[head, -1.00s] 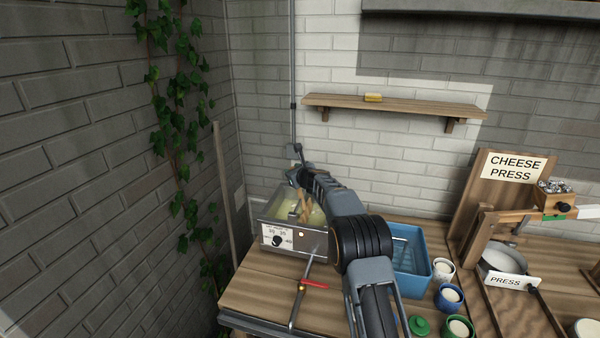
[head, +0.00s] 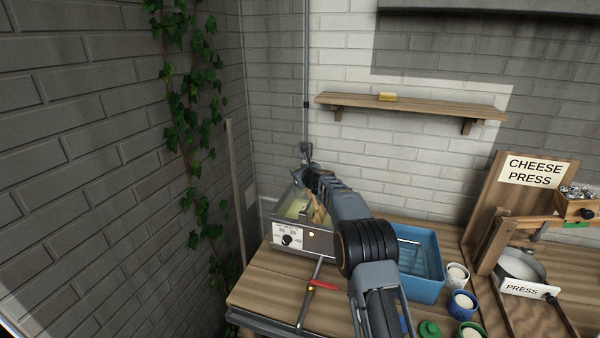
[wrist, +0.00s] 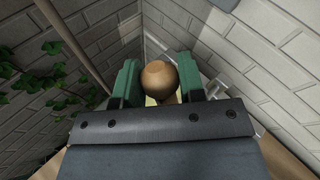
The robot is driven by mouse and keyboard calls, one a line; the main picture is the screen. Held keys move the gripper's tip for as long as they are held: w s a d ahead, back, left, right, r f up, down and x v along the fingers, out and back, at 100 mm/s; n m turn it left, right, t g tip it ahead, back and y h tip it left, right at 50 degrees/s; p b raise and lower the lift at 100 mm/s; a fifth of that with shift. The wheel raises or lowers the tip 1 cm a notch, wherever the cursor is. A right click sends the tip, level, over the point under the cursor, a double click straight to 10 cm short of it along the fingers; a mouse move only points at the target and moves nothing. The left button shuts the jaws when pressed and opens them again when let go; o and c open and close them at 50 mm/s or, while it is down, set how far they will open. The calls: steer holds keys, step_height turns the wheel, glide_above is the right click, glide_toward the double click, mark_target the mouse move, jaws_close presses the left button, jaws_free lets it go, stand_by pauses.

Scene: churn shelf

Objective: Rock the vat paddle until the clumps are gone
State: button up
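The vat (head: 322,241) is a metal box with a white dial panel, standing at the back left of the wooden table. Pale yellow contents (head: 293,208) show inside it; whether they hold clumps is too small to tell. The wooden paddle (head: 318,211) stands in the vat, partly hidden by my arm. My gripper (head: 308,178) is above the vat. In the wrist view, the green fingers of my gripper (wrist: 160,82) are shut on the paddle's round wooden knob (wrist: 160,77), one on each side.
A blue tub (head: 428,289) stands right of the vat, with several small pots such as a white one (head: 457,276) beside it. A cheese press (head: 534,170) is at the right. A red-handled valve (head: 322,285) is at the vat's front. Brick walls close in behind and left.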

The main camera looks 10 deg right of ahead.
steer(key=o, duration=0.3)
steer(key=shift+a+f, duration=0.15)
steer(key=shift+f, duration=0.05)
steer(key=shift+o, duration=0.5)
steer(key=shift+r, duration=0.1)
steer(key=shift+s+d+b, duration=0.25)
steer(key=shift+s+b, duration=0.2)
steer(key=shift+b, duration=0.2)
steer(key=b+v, duration=0.5)
steer(key=v, duration=0.7)
steer(key=shift+s+r, duration=0.25)
steer(key=shift+s, duration=0.1)
steer(key=shift+d, duration=0.1)
